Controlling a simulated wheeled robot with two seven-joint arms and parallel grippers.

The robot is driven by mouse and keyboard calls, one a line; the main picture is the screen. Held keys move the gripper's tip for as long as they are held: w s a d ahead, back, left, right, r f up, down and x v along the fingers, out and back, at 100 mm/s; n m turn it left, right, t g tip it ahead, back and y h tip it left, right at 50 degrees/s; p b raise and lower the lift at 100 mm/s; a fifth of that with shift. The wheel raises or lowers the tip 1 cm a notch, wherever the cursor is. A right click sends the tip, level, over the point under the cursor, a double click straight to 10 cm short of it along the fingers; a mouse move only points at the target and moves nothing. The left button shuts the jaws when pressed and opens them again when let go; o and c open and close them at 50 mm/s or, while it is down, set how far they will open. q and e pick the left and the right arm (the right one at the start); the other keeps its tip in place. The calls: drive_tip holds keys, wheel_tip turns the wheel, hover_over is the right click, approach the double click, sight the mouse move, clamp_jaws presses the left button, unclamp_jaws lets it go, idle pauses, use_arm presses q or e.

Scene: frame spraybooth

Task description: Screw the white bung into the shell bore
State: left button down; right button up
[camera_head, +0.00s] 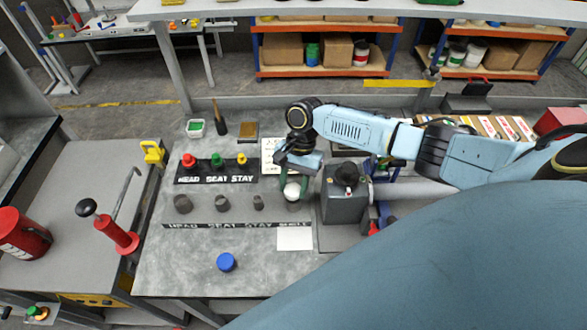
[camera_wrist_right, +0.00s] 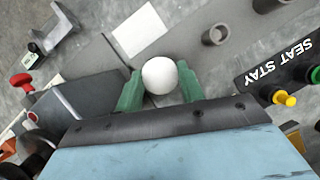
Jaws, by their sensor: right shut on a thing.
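The white bung (camera_head: 292,192) shows as a round white top between the green fingers of my right gripper (camera_head: 292,187), above the grey bench near the "SHELL" end of the lower label strip. In the right wrist view the bung (camera_wrist_right: 160,76) sits between the two green fingertips (camera_wrist_right: 160,86), which are shut on it. I cannot make out a shell bore; the bung and gripper may cover it. Whether the bung touches anything below is not clear. My left gripper is not in view.
Grey tubes (camera_head: 222,203) stand left of the bung. Red, green and yellow bungs (camera_head: 217,160) sit in a black rack behind them. A grey box with a black knob (camera_head: 344,205) stands close right. A white card (camera_head: 294,238) and blue cap (camera_head: 226,262) lie in front.

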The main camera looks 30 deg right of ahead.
drive_tip(key=shift+f+b, duration=0.35)
drive_tip(key=shift+f, duration=0.35)
drive_tip(key=o, duration=0.5)
drive_tip(key=shift+c, duration=0.2)
drive_tip(key=c, duration=0.4)
drive_tip(key=shift+s+r+m+p, duration=0.1)
drive_tip(key=shift+m+p, duration=0.5)
drive_tip(key=shift+p, duration=0.1)
drive_tip(key=shift+m+t, duration=0.5)
drive_tip(key=shift+m, duration=0.1)
drive_tip(key=shift+f+m+t+y, duration=0.2)
drive_tip(key=shift+m+t+y, duration=0.1)
drive_tip(key=shift+m, duration=0.6)
drive_tip(key=shift+m, duration=0.4)
drive_tip(key=m+t, duration=0.2)
drive_tip(key=m, duration=0.2)
drive_tip(key=shift+s, duration=0.1)
